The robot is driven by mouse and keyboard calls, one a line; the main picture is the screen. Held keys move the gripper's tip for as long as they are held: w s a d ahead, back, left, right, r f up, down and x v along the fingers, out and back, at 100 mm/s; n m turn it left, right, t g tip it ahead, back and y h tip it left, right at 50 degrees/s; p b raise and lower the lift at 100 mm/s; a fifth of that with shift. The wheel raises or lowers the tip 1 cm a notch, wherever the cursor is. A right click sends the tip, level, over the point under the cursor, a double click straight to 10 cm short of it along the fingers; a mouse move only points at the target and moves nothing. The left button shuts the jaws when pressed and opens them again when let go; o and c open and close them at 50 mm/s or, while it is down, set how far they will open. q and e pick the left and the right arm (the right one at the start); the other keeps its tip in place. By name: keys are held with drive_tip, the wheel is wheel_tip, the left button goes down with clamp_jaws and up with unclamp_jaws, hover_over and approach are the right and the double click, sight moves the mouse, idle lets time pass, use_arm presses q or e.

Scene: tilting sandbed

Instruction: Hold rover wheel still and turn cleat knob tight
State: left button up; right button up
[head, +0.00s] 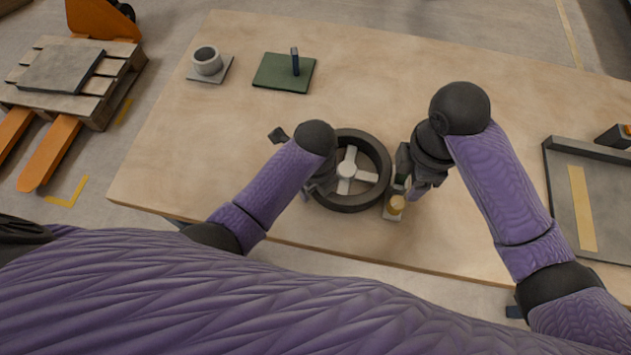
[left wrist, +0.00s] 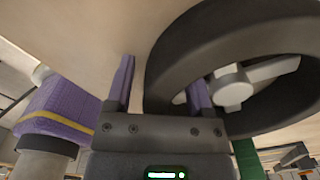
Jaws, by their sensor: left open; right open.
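The rover wheel (head: 382,158), a dark ring with a pale spoked hub (head: 347,170), lies near the front edge of the table. My left gripper (head: 322,188) is open at the wheel's left side. In the left wrist view its two purple fingers (left wrist: 160,85) appear on either side of the rim (left wrist: 168,75), one outside and one toward the spokes; contact is unclear.
The wooden table (head: 230,150) has free room left of and behind the wheel. A green plate with an upright post (head: 284,73) and a grey cup on a square base (head: 207,66) stand at the back left. A grey tray (head: 570,200) lies at the right.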

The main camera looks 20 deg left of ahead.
use_arm(q)
clamp_jaws()
idle(1.4)
